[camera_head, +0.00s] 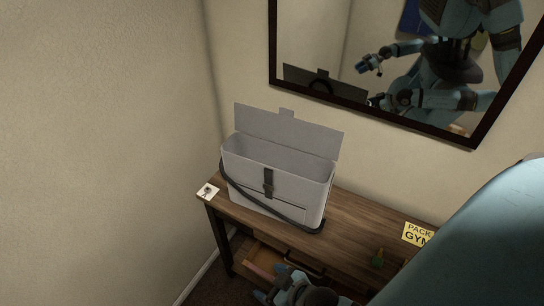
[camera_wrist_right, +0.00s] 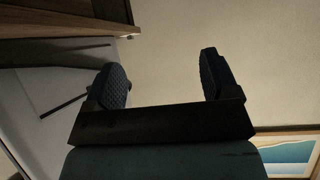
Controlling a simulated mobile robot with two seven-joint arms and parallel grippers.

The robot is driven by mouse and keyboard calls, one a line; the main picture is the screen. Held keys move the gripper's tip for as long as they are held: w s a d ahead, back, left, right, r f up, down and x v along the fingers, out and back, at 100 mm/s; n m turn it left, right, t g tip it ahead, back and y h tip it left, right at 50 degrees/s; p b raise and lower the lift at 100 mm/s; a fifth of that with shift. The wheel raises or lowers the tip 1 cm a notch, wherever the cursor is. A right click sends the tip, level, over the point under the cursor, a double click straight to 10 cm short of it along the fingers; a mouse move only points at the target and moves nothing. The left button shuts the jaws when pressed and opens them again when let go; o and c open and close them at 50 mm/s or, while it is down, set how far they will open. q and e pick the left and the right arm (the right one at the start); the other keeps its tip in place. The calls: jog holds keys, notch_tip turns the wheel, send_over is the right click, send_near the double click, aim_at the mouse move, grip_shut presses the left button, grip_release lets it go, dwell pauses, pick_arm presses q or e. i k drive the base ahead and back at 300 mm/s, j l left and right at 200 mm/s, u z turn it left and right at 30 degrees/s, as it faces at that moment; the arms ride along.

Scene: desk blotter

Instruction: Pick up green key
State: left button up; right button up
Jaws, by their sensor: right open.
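A small green item (camera_head: 377,260), which looks like the green key, lies on the front right part of the wooden desk (camera_head: 345,222); it is too small to make out its shape. My right gripper (camera_head: 267,284) is low at the bottom of the head view, by the pulled-out drawer, left of the green item and apart from it. In the right wrist view my right gripper (camera_wrist_right: 165,78) has its two fingers wide apart with nothing between them. My left gripper is not directly in view.
A grey bag (camera_head: 250,180) with its flap up and a dark strap stands on the desk. The drawer (camera_head: 262,256) is partly open. A mirror (camera_head: 330,50) hangs behind.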

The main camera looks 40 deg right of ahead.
aim_at(376, 261)
jog(key=z, duration=0.45)
jog(key=l+z, duration=0.1)
jog(key=z, duration=0.8)
jog(key=i+z, duration=0.1)
jog(key=z, duration=0.8)
